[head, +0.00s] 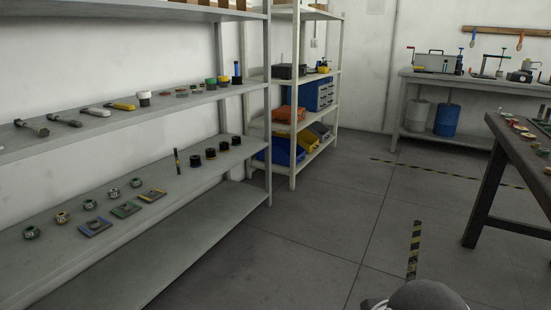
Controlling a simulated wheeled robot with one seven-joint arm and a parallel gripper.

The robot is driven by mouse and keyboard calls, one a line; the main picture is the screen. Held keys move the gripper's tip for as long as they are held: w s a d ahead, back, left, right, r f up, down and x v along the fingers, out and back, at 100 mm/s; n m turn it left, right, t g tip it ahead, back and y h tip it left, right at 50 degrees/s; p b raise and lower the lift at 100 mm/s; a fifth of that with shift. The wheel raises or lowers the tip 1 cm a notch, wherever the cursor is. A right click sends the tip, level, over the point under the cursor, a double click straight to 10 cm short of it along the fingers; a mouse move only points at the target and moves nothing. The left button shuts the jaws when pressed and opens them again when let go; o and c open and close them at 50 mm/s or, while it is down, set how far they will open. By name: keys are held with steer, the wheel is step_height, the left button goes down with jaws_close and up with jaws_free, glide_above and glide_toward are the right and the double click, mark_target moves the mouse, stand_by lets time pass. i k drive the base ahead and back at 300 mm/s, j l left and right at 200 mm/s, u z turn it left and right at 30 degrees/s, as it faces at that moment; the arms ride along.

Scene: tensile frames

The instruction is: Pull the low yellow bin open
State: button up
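The low yellow bin (307,141) sits on the bottom shelf of the far rack, between a blue bin (280,151) on its left and a grey bin (320,130) on its right. It is small in the head view and partly covered by the rack post and the blue bin. I cannot tell how far out it stands. My gripper is not in view. A rounded grey part at the bottom edge appears to be part of my arm, far from the bin.
A long grey shelf unit (200,226) with tools and small parts fills the left. A dark table (505,150) stands at right, a workbench (465,86) at the back right. The floor (335,215) between is clear, with striped tape markings.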

mark_target(305, 139)
steer(key=i+l+z, duration=0.25)
steer(key=i, duration=0.35)
steer(key=i+z, duration=0.25)
steer(key=i, duration=0.35)
steer(key=i+j+z, duration=0.15)
steer(key=i+z, duration=0.15)
steer(key=i, duration=0.3)
steer(key=i+j+z, duration=0.25)
steer(key=i, duration=0.35)
steer(key=i+u, duration=0.15)
steer(key=i, duration=0.45)
steer(key=i+u, duration=0.1)
steer(key=i, duration=0.45)
steer(key=i+l+u, duration=0.15)
steer(key=i, duration=0.45)
steer(key=i+l+u, duration=0.1)
steer(key=i, duration=0.45)
steer(key=i+u, duration=0.45)
steer(key=i+l+u, duration=0.7)
steer(key=i+u, duration=0.15)
steer(key=i, duration=0.15)
